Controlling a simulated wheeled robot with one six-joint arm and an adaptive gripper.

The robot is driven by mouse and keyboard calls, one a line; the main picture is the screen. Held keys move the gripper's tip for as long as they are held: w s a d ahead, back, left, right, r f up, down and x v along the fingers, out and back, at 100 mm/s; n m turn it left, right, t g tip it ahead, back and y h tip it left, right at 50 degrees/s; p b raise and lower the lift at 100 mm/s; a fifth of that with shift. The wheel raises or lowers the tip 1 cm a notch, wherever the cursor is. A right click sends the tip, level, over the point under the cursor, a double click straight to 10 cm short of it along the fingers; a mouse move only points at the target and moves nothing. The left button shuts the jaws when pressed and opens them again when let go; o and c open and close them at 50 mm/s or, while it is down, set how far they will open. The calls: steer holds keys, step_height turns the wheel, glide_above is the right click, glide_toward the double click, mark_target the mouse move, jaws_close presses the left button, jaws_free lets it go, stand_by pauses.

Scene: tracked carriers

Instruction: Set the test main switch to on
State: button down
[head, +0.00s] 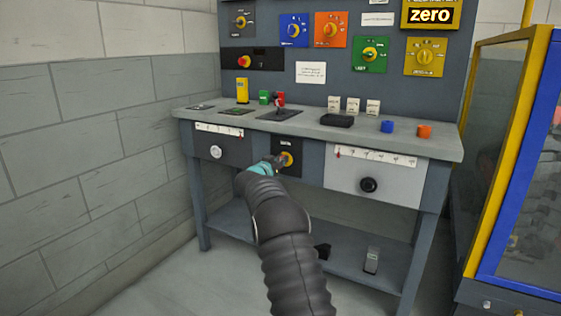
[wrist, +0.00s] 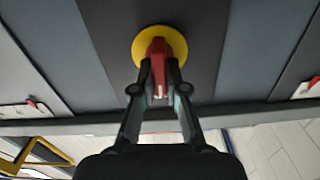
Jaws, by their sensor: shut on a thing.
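A rotary switch with a yellow disc (head: 287,159) sits on a dark panel (head: 287,144) in the bench front, between two drawers. The small label above it is too small to read. In the wrist view the yellow disc (wrist: 178,41) carries a red handle (wrist: 158,62), which points down in that picture. My gripper (wrist: 159,78) is shut on the red handle, one finger on each side. In the head view my gripper (head: 273,162) reaches the switch from the left and hides part of it.
Drawers with a white knob (head: 216,152) and a black knob (head: 369,185) flank the switch. The benchtop (head: 225,117) holds blocks and a black tray (head: 336,120). Several coloured dial panels hang above. A yellow-and-blue framed cabinet (head: 512,165) stands at right.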

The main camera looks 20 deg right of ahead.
steer(key=m, duration=0.4)
steer(key=shift+s+d+f, duration=0.1)
steer(key=shift+s+d, duration=0.05)
steer(key=shift+d, duration=0.05)
steer(key=shift+s+d+f+m+b, duration=0.1)
steer(key=shift+f+m+b, duration=0.1)
steer(key=shift+m+b, duration=1.45)
steer(key=shift+s+d+f+m+b, duration=0.15)
steer(key=shift+m+b, duration=0.5)
steer(key=shift+m, duration=2.05)
steer(key=shift+s+f+m+b, duration=0.1)
steer(key=shift+f+m+b, duration=0.15)
steer(key=shift+m+b, duration=1.4)
steer(key=shift+m+p, duration=0.4)
steer(key=shift+m, duration=0.2)
steer(key=c, duration=1.2)
jaws_free()
steer(key=shift+d, duration=0.1)
steer(key=shift+r, duration=0.1)
steer(key=shift+a, duration=0.25)
